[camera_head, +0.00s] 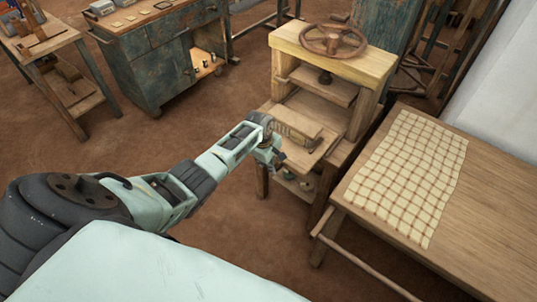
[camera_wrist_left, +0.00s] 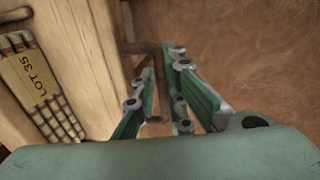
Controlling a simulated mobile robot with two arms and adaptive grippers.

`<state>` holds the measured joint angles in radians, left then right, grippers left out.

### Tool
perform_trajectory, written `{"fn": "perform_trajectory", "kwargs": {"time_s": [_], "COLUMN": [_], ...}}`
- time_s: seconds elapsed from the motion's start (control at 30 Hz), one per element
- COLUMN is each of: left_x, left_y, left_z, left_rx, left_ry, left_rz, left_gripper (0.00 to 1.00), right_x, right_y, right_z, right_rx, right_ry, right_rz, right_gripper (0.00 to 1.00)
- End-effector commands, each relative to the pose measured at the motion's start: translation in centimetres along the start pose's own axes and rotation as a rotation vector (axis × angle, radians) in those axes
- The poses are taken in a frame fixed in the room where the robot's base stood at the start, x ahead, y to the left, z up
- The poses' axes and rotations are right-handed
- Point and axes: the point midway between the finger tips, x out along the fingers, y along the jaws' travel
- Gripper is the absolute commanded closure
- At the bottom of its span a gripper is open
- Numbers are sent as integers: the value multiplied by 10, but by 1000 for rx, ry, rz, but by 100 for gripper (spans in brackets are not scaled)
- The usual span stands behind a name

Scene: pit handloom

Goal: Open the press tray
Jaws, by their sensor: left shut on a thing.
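The wooden press (camera_head: 345,62) stands at the centre back of the head view, with a round handwheel (camera_head: 333,40) on top. Its flat wooden press tray (camera_head: 318,153) sits low at the front, below the pressing board. A bundle marked "LOT 35" (camera_wrist_left: 38,85) lies on the tray. My left gripper (camera_head: 273,158) is at the tray's front edge. In the left wrist view, the gripper's fingers (camera_wrist_left: 158,95) are closed around a dark bar handle (camera_wrist_left: 146,48) on the tray's edge. The fingers partly hide the handle. My right gripper is out of view.
A wooden table (camera_head: 490,200) with a checked cloth (camera_head: 408,170) stands close to the right of the press. A worn blue cabinet (camera_head: 160,65) and a small wooden stand (camera_head: 75,92) are at the back left. Brown floor (camera_head: 190,135) in front of the press is clear.

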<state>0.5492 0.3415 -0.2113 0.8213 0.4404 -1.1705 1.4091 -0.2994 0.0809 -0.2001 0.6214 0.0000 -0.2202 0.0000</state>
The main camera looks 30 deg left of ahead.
Motion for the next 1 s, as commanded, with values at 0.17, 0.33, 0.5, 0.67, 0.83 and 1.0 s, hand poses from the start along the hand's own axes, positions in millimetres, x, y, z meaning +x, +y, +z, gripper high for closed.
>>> {"fn": "perform_trajectory", "kwargs": {"time_s": [0.17, 0.33, 0.5, 0.67, 0.83, 1.0], "left_x": [-1, -1, 0, -4, -18, -45], "left_y": [2, 1, 0, 1, 1, 1], "left_z": [-1, -1, 0, 0, 0, -1], "left_rx": [0, 0, 0, 0, 0, 0], "left_ry": [1, 1, 1, 1, 1, 1], "left_rz": [4, 2, 1, 3, 3, 4], "left_gripper": [82, 73, 73, 73, 73, 73], "right_x": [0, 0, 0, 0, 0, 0], "right_y": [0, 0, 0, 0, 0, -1], "right_z": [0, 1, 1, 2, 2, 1], "right_rx": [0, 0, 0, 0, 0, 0], "right_ry": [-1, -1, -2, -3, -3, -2], "right_rz": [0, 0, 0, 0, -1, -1], "right_gripper": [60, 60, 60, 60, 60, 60]}}
